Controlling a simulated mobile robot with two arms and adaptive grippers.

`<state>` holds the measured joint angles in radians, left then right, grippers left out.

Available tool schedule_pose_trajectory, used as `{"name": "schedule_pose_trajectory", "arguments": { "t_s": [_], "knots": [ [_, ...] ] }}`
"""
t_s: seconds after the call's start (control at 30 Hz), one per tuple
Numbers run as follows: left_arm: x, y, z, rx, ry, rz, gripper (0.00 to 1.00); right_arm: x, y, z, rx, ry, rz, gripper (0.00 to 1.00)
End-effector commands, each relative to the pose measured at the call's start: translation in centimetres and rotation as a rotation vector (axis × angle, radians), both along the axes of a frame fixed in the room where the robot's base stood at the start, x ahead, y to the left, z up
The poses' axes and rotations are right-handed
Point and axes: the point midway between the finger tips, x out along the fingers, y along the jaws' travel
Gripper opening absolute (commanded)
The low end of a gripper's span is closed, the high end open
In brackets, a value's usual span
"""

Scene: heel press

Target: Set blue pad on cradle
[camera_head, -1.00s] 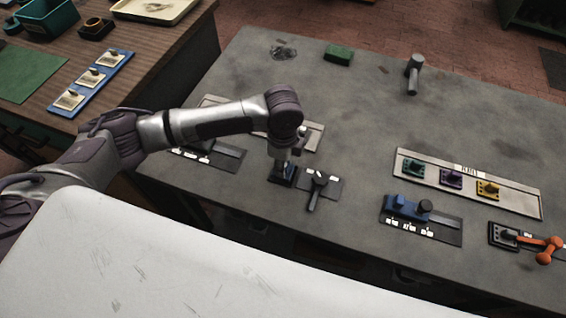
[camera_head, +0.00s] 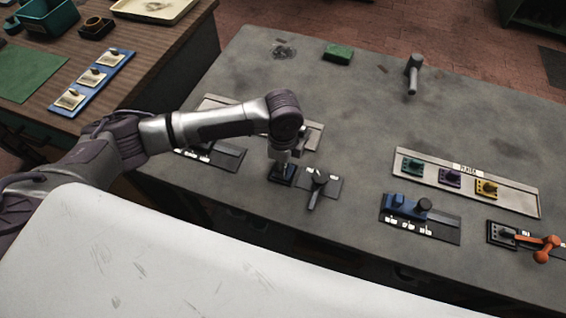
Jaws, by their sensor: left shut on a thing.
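My left gripper (camera_head: 284,163) reaches down from the left over the grey bench. It is shut on the small dark blue pad, which is mostly hidden under the fingers. Below the fingertips is a dark, blue-edged block, the cradle (camera_head: 289,181), beside a black plate with a grey lever (camera_head: 316,187). The pad is at or just above the cradle; I cannot tell whether they touch. My right gripper is not in view.
A pale rack (camera_head: 520,203) at the right holds teal (camera_head: 412,166), purple (camera_head: 450,178) and yellow (camera_head: 487,188) pads. A blue slide fixture (camera_head: 398,205) and an orange-handled clamp (camera_head: 540,248) stand in front. A green block (camera_head: 338,53) lies at the back. The bench middle is clear.

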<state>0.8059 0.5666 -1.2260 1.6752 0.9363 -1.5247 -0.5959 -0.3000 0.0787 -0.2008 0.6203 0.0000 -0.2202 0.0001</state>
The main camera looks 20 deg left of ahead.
Motion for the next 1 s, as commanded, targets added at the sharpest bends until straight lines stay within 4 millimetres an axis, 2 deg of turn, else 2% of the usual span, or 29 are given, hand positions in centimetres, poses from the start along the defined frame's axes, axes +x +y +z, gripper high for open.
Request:
{"name": "schedule_pose_trajectory", "arguments": {
  "t_s": [0.27, 0.3, 0.47, 0.8, 0.87, 1.0],
  "knots": [
    [0.0, 0.0, -0.3, 0.0, 0.0, -0.001, 0.0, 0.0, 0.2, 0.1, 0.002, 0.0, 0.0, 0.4],
    [0.0, 0.0, -0.3, 0.0, 0.0, -0.001, 0.34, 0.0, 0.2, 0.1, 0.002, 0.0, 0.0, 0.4],
    [0.0, 0.0, -0.3, 0.0, 0.0, -0.001, 0.59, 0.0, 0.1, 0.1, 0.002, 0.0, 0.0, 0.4],
    [0.0, 0.0, -0.1, 0.0, -0.001, 0.0, 0.59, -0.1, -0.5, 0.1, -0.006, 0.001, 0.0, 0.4],
    [0.0, 0.0, 0.4, 0.0, -0.002, 0.0, 0.59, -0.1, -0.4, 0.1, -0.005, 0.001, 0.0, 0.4],
    [0.1, 0.0, 2.7, -0.001, -0.004, -0.001, 0.59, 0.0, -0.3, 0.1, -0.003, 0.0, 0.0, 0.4]
  ]
}}
